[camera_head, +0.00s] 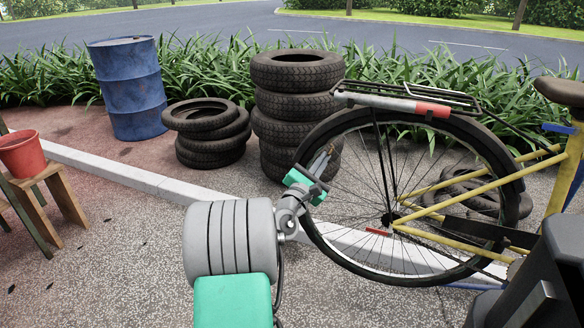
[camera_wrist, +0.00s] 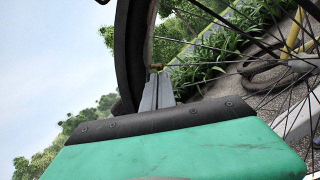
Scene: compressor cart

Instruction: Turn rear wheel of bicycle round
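The bicycle's rear wheel (camera_head: 387,219) stands upright at the right of the head view, with a black tyre, thin spokes and yellow frame tubes running to its hub. In the wrist view, the tyre and rim (camera_wrist: 130,50) rise close past my fingertips. My gripper (camera_head: 322,162) is at the wheel's left side, its grey fingers pointing up beside the rim and spokes. In the wrist view the fingers (camera_wrist: 158,92) lie close together, with no spoke or rim seen between them. Whether they touch the rim or a spoke cannot be told.
A black rack (camera_head: 410,98) with a red part sits over the wheel. Stacked tyres (camera_head: 298,72) and a lower tyre pile (camera_head: 208,130) stand behind, near a blue barrel (camera_head: 128,88). A red bucket (camera_head: 22,153) rests on a wooden stool.

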